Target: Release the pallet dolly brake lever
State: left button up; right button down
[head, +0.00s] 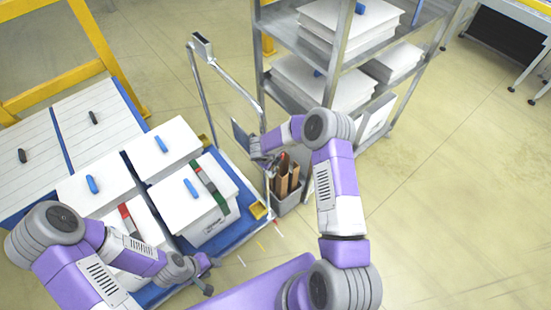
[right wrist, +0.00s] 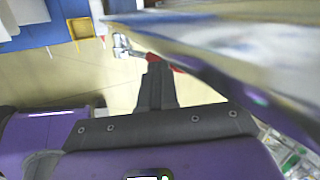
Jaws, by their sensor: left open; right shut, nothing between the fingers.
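The pallet dolly is a blue platform (head: 238,232) carrying white boxes, with a tall metal handle frame (head: 192,75) at its far end. In the right wrist view, a small metal piece with a red part (right wrist: 178,69) shows just past my fingertips; it may be the brake lever, but I cannot be sure. My right gripper (head: 258,147) is by the handle frame; its shut, empty fingers show in the right wrist view (right wrist: 157,82). Whether they touch the red part is unclear. My left gripper (head: 206,274) is open and empty at the dolly's near side, low beside the boxes.
A grey bin (head: 291,207) with brown cardboard pieces stands right of the dolly, below my right arm. A metal shelf rack (head: 262,60) with white stacks stands behind it. A yellow frame (head: 97,35) is at the upper left.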

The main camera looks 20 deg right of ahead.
jog(key=shift+d+f, duration=0.1)
jog(key=shift+d, duration=0.3)
jog(key=p+v, duration=0.4)
jog(key=v, duration=0.9)
jog(key=shift+s+a, duration=0.15)
jog(key=shift+a, duration=0.25)
